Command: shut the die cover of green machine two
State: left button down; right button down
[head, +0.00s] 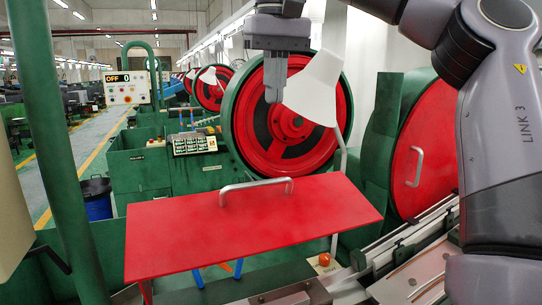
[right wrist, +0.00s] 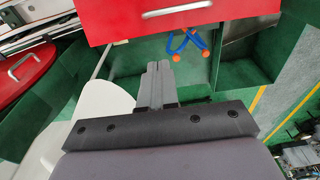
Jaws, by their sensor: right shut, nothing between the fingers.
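The die cover is a flat red panel (head: 250,230) with a grey bar handle (head: 256,190) along its far edge. It lies slightly tilted at the front of the green machine, with open space visible under its near edge. In the right wrist view the red panel (right wrist: 245,12) and its handle (right wrist: 178,9) are at the top edge. My right gripper (head: 272,96) points down above and beyond the handle, apart from it. Its fingers (right wrist: 157,68) are together and empty. My left gripper is not in view. I cannot read a machine number.
A large red flywheel (head: 290,130) stands behind the panel, partly hidden by a white lamp shade (head: 314,90). A round red guard with a handle (head: 416,166) is at the right. Blue-handled, orange-tipped parts (right wrist: 186,40) sit below the panel. A blue bin (head: 97,198) stands left.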

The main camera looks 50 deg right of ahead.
send_over(278, 195)
jog(key=w+d, duration=0.1)
jog(key=w, duration=0.1)
notch_tip(278, 195, down, 9)
jog(key=shift+f, duration=0.15)
jog(key=shift+s+a+f, duration=0.3)
jog(key=shift+s+f, duration=0.2)
jog(key=shift+f, duration=0.2)
jog(key=shift+s+a+f, duration=0.25)
jog(key=shift+s+f, duration=0.2)
jog(key=shift+f, duration=0.2)
jog(key=shift+f, duration=0.1)
